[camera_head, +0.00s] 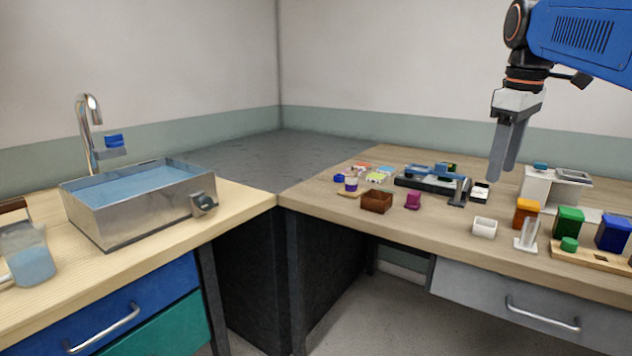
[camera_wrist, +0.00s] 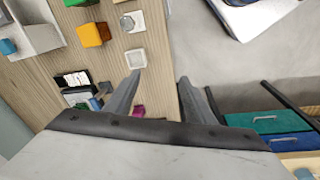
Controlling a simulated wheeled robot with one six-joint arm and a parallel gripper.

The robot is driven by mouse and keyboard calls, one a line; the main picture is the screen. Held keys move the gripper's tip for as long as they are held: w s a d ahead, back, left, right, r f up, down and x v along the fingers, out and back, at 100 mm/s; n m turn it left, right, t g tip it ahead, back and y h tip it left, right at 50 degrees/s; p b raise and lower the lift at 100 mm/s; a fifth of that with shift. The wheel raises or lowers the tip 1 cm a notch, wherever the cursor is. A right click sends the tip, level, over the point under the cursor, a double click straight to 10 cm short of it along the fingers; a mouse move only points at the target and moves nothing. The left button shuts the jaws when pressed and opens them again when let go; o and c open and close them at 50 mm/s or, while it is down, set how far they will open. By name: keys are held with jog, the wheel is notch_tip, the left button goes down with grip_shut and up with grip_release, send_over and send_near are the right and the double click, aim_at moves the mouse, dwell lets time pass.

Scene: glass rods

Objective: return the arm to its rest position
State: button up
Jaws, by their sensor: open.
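My gripper (camera_head: 507,155) hangs from the blue arm at the upper right of the head view, fingers pointing down above the right-hand table (camera_head: 330,190). In the wrist view my gripper (camera_wrist: 158,92) shows two grey fingers spread apart with nothing between them. One finger overlaps the table top and the other the grey floor in that view. Nothing is held.
Below and around the gripper stand a white box (camera_head: 484,226), an orange container (camera_head: 526,213), a green container (camera_head: 568,222), a blue container (camera_head: 612,233) and a white machine (camera_head: 548,190). A metal sink basin (camera_head: 150,210) stands left. Space above the table is clear.

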jog(key=s+a+f+m+t, duration=0.1)
jog(key=s+a+f+m, duration=0.1)
jog(key=s+f, duration=0.5)
jog(key=s+a+f+m+t, duration=0.1)
jog(key=s+a+f+m, duration=0.2)
jog(key=s+f, duration=0.4)
jog(key=s+a+f+m+t, duration=0.1)
jog(key=s+f, duration=0.6)
jog(key=f, duration=0.9)
jog(key=shift+s+a+f+m, duration=0.2)
jog(key=shift+a+m, duration=0.5)
jog(key=shift+a, duration=0.55)
jog(key=shift+r, duration=0.1)
